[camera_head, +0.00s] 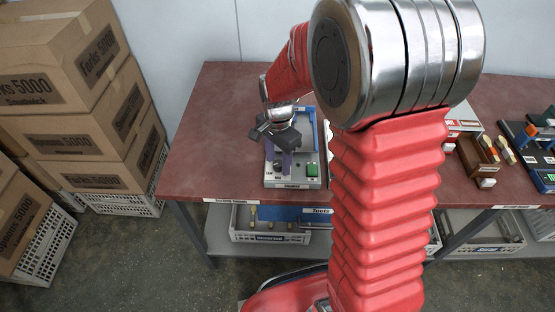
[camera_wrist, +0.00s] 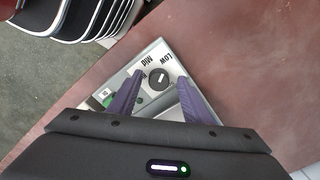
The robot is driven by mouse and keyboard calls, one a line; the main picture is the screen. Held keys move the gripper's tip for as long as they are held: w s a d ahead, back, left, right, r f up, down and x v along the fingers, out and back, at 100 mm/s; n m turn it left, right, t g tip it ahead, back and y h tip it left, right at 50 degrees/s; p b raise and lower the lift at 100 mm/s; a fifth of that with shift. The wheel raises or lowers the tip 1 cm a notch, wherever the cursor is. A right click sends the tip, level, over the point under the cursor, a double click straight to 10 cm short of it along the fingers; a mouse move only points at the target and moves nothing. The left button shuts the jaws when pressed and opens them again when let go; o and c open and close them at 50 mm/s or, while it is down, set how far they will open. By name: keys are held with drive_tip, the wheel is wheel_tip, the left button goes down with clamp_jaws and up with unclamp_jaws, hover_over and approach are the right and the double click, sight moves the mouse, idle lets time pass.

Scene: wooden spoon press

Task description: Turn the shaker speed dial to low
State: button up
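The shaker (camera_head: 297,183) is a grey box with a blue frame behind, near the front edge of the red-brown table. Its speed dial (camera_wrist: 158,79) is round and black with a white mark; the exact setting is hard to read. The "LOW" label (camera_wrist: 166,58) and "Mid" label (camera_wrist: 147,60) show beside the dial in the wrist view. My gripper (camera_head: 286,160) is over the shaker's left part. In the wrist view its purple fingers (camera_wrist: 160,84) are apart, one on each side of the dial. I cannot tell whether they touch it.
A green button (camera_head: 312,169) is on the shaker, right of the dial. The table (camera_head: 225,125) is bare left of the shaker. Stacked cardboard boxes (camera_head: 70,90) stand at the left. A tools tray (camera_head: 270,237) sits on the shelf below. More devices (camera_head: 535,150) are at the table's right.

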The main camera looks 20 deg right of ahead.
sight(278, 162)
drive_tip(key=shift+r, duration=0.1)
wheel_tip(278, 162, up, 14)
drive_tip(key=shift+f, duration=0.25)
idle(0.5)
idle(0.5)
drive_tip(key=s+r+n+t, duration=0.2)
drive_tip(key=s+n, duration=0.4)
drive_tip(key=s, duration=0.3)
drive_tip(key=s+r+n+t, duration=0.3)
drive_tip(key=s+r+n, duration=0.2)
drive_tip(key=s, duration=0.5)
drive_tip(key=shift+n+t, duration=0.3)
drive_tip(key=shift+n, duration=0.6)
drive_tip(key=shift+d+r, duration=0.1)
drive_tip(key=shift+d, duration=0.1)
